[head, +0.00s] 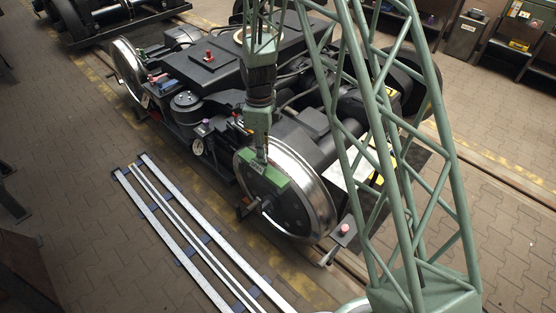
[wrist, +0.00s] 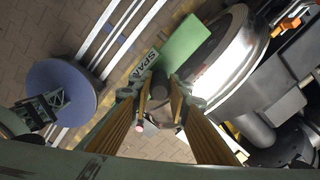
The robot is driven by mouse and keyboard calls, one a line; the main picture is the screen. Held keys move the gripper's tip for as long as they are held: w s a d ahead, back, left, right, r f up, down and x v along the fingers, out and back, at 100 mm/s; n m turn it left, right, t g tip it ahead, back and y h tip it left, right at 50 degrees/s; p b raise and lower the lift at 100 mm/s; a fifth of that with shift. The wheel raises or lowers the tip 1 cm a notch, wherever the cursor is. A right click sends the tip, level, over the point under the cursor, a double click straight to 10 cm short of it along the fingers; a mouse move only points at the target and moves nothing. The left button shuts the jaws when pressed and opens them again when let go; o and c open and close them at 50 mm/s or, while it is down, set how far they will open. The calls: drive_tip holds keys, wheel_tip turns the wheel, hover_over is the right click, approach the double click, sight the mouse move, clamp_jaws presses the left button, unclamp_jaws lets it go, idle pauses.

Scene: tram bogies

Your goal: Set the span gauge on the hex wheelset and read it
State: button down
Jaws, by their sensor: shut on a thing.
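The span gauge (head: 270,180) is a green block across the upper outer face of the near wheel in the head view. In the wrist view the gauge (wrist: 188,45) shows its "SPAN" label just beyond my fingertips. My gripper (head: 260,157) points down at the gauge's top and is shut on it; its fingers (wrist: 160,92) also show in the wrist view. The near wheel (head: 320,188) has a bright steel rim and a dark disc with a hub; it also shows in the wrist view (wrist: 236,62). I cannot tell whether the gauge touches the wheel, nor see a hex mark or a reading.
The black bogie (head: 215,75) stands behind, with a far wheel (head: 128,68), a round dial (head: 198,147) and cables. White rails (head: 180,225) on blue crosspieces lie on the paving at left. A small post with a pink knob (head: 344,232) stands right of the near wheel.

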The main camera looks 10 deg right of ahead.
idle(0.3)
drive_tip(key=w+d+f+b, duration=0.1)
drive_tip(key=w+d, duration=0.7)
drive_tip(key=w, duration=0.4)
drive_tip(key=shift+w+d+f, duration=0.15)
drive_tip(key=shift+w+f, duration=0.05)
drive_tip(key=shift+w, duration=0.15)
drive_tip(key=shift+w+d+f+b, duration=0.15)
drive_tip(key=shift+w+f+b, duration=0.1)
drive_tip(key=shift+f, duration=0.65)
drive_tip(key=shift+w+d+f+b, duration=0.1)
drive_tip(key=shift+f+b, duration=0.1)
drive_tip(key=shift+f, duration=0.7)
drive_tip(key=shift+f+b, duration=0.35)
drive_tip(key=shift+f, duration=0.25)
drive_tip(key=c, duration=2.5)
unclamp_jaws()
drive_tip(key=shift+o, duration=0.2)
